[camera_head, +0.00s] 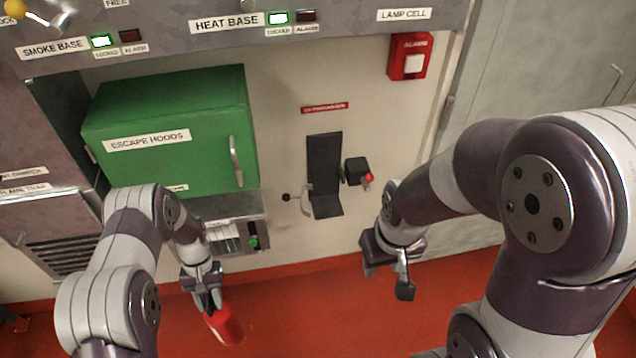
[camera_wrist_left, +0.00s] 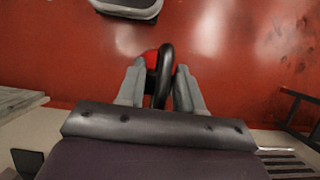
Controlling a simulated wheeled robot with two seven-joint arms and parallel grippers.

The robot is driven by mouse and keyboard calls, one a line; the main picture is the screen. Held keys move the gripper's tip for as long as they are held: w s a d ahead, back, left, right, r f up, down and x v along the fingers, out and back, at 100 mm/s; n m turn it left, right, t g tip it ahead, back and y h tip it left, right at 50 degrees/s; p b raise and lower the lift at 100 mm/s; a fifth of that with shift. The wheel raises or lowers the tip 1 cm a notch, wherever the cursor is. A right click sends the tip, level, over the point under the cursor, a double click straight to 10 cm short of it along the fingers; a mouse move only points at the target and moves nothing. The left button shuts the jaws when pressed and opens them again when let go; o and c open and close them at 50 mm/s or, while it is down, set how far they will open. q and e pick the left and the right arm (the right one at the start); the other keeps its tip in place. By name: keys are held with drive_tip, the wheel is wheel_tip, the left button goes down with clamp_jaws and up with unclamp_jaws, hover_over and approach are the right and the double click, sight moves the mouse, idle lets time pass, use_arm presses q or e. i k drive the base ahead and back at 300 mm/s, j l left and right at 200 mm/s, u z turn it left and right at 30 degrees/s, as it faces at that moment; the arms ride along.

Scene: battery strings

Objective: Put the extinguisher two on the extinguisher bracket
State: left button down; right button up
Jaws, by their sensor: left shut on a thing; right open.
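A red fire extinguisher (camera_head: 225,326) hangs from my left gripper (camera_head: 209,300) at the lower left of the head view, tilted above the red floor. In the left wrist view my left gripper (camera_wrist_left: 157,92) is shut on its black handle (camera_wrist_left: 165,75); a little of the red body (camera_wrist_left: 151,60) shows beyond. The black extinguisher bracket (camera_head: 323,168) is on the wall at the middle, under a small red label, and is empty. My left gripper is left of it and lower. My right gripper (camera_head: 386,283) is open and empty, right of the bracket and below it.
A green escape hoods cabinet (camera_head: 170,125) stands out from the wall left of the bracket, with a grey printer-like unit (camera_head: 235,235) below it. A black block with a red knob (camera_head: 357,172) is right beside the bracket. A red alarm box (camera_head: 409,57) is higher right.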

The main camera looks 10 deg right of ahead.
sight(327, 205)
drive_tip(key=i+l, duration=0.15)
drive_tip(key=l, duration=0.25)
drive_tip(key=i+l, duration=0.15)
drive_tip(key=l, duration=0.25)
drive_tip(key=i+l, duration=0.2)
drive_tip(key=l, duration=0.15)
drive_tip(key=i+l, duration=0.15)
drive_tip(key=l, duration=0.25)
drive_tip(key=i+l+u, duration=0.1)
drive_tip(key=l, duration=0.3)
